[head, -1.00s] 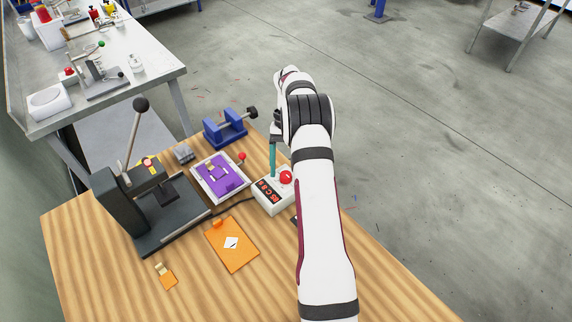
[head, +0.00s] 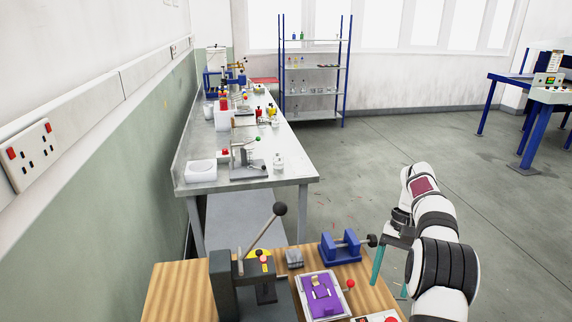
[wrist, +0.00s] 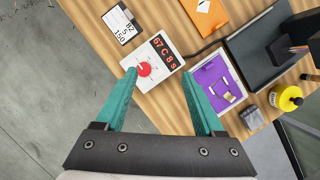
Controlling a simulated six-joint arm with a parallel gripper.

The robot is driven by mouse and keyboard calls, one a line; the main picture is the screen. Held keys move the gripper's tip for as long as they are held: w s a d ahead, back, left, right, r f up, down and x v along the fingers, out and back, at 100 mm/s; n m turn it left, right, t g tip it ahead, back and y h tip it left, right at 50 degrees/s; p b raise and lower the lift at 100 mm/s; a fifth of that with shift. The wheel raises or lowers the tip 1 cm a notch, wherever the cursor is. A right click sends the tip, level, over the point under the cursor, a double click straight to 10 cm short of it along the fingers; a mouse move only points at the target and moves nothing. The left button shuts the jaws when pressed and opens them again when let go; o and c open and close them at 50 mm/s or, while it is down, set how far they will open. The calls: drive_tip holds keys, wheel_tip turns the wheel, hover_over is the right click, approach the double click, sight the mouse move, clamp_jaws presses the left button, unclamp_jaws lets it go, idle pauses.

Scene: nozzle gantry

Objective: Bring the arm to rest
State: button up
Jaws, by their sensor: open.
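My gripper (wrist: 161,76) is open and empty, its two teal fingers spread wide in the wrist view. It hangs above the table, and the white control box (wrist: 155,68) with a red button and a red display shows beyond and between the fingertips. In the head view my gripper (head: 378,264) is at the lower right, near the table's right side. My white arm (head: 425,225) stands bent at the right. The fingers touch nothing that I can see.
The wooden table (head: 180,290) holds a black lever press (head: 224,285), a blue vise (head: 342,248) and a purple plate (head: 320,297) in a pale frame. A card (wrist: 121,24) and an orange board (wrist: 207,14) show in the wrist view. Open floor (head: 400,145) lies behind the table.

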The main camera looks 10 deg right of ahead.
drive_tip(key=s+a+r+n+t+h, duration=0.1)
drive_tip(key=s+a+r, duration=0.5)
drive_tip(key=a+r, duration=0.5)
drive_tip(key=s+a+f+t, duration=0.1)
drive_tip(key=s+a+f, duration=0.2)
drive_tip(key=s+a, duration=0.4)
drive_tip(key=s+a+f+n+t, duration=0.1)
drive_tip(key=s+a+f, duration=0.2)
drive_tip(key=s+a, duration=0.4)
drive_tip(key=s, duration=0.7)
drive_tip(key=shift+a+f+n, duration=0.2)
drive_tip(key=shift+f+n, duration=0.05)
drive_tip(key=shift+n, duration=0.05)
drive_tip(key=shift+s, duration=0.1)
